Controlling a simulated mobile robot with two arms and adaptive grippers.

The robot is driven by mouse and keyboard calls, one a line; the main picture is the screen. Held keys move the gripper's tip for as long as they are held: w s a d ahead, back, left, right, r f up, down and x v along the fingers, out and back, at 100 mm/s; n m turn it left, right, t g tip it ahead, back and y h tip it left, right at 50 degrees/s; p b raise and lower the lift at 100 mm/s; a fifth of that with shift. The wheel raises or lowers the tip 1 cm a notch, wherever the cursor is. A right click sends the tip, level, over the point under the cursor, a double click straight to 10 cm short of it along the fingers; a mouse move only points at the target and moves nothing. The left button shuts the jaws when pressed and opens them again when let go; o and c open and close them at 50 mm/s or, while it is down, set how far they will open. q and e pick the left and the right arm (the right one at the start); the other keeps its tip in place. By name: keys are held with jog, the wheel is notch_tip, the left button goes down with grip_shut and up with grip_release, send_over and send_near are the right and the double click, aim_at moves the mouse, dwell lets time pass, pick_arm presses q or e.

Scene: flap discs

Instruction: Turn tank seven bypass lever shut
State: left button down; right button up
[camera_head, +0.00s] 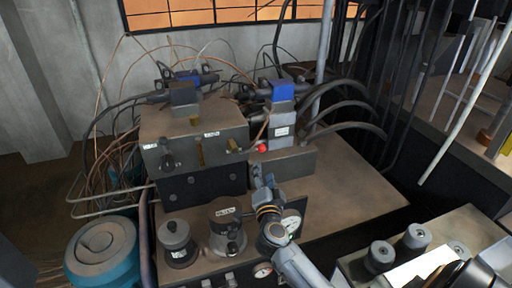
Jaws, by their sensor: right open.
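A lever with a red ball knob (262,148) sticks out to the right from the front of a grey-brown tank block (190,124). I cannot read the small white labels, so I cannot tell which lever or tank is number seven. My right gripper (259,174) is open and just below the red knob, with its arm coming up from the lower right. It appears apart from the knob, though the depth is hard to judge. A dark handle or valve (168,155) is at the left of the block's front. My left gripper is not in view.
Two dark capped cylinders, one at the left (177,241) and one nearer the middle (227,228), stand in front of the block. A round gauge (290,222) is beside my right arm. Hoses and a blue-topped valve (283,91) crowd behind. The bench top (350,188) at right is clear.

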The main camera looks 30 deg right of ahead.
aim_at(262, 151)
jog(key=x, duration=1.4)
jog(key=shift+s+d+f+b, duration=0.2)
jog(key=shift+d+f+b, duration=0.05)
jog(key=shift+f+b, duration=0.05)
grip_shut()
